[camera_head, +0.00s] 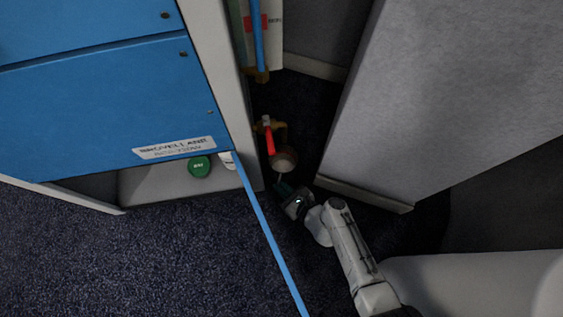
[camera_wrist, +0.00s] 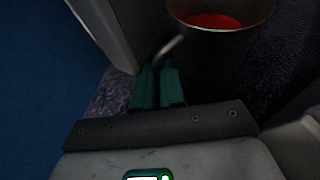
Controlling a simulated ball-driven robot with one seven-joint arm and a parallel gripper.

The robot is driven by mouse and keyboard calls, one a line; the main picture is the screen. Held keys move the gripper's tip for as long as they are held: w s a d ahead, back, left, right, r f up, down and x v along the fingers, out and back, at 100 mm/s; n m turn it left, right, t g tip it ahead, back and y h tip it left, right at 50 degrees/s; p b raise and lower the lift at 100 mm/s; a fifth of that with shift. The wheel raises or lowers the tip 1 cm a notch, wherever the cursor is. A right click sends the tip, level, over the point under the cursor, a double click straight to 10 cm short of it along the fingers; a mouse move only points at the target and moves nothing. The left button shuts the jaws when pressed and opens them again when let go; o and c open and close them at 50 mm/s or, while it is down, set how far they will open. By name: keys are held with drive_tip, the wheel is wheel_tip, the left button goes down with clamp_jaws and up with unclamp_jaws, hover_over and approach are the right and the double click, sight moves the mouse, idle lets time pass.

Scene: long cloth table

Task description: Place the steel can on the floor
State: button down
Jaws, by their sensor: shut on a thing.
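The steel can (camera_head: 286,157) is a small metal-grey vessel, seen just beyond the fingertips in the head view. In the wrist view the steel can (camera_wrist: 222,58) is large at the top, with red inside and a thin metal handle on its left side. My gripper (camera_head: 284,187) has dark teal fingers and reaches into the narrow gap between the cabinet and the grey panel. In the wrist view my gripper (camera_wrist: 158,72) is shut on the can's handle. The can's lower part is dark, and I cannot tell whether it touches the floor.
A blue-fronted cabinet (camera_head: 100,110) stands left, its open lower shelf holding a green-lidded item (camera_head: 199,166). A grey panel (camera_head: 440,100) bounds the right. A red-and-yellow object (camera_head: 268,138) lies behind the can. Carpet (camera_head: 130,260) is clear at front left.

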drive_tip(key=shift+f, duration=0.1)
drive_tip(key=c, duration=1.2)
unclamp_jaws()
drive_tip(key=shift+s+d+r, duration=0.15)
drive_tip(key=shift+s+r, duration=0.05)
drive_tip(key=shift+r, duration=0.1)
drive_tip(key=shift+p+v, duration=3.05)
drive_tip(key=shift+v, duration=2.65)
drive_tip(key=shift+f, duration=0.1)
